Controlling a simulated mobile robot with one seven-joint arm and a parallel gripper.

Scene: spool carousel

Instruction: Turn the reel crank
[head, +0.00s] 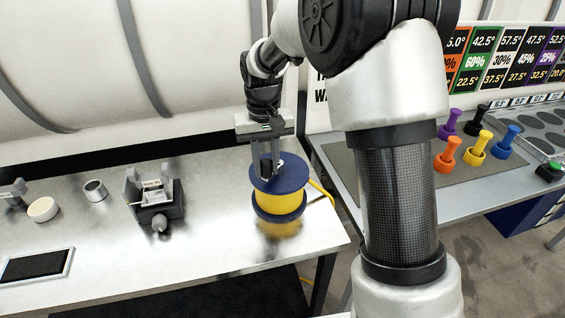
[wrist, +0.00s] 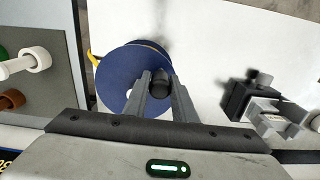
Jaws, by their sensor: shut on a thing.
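The reel (head: 279,204) has dark blue round flanges and a yellow winding, and stands upright on the metal table. In the wrist view its blue top flange (wrist: 122,70) fills the area beyond the fingers, with a small white spot near its middle. A dark round crank knob (wrist: 160,84) sits near the flange's edge, between my fingertips. My gripper (head: 267,172) points down over the top flange and is shut on the knob; it also shows in the wrist view (wrist: 160,92). The rest of the crank is hidden by the fingers.
On the table to the left are a grey vise-like fixture (head: 156,203), a small metal cup (head: 95,190), a white disc (head: 43,209) and a dark tray (head: 36,266). A yellow strand lies right of the reel. Several coloured pegs stand on the right bench (head: 340,160).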

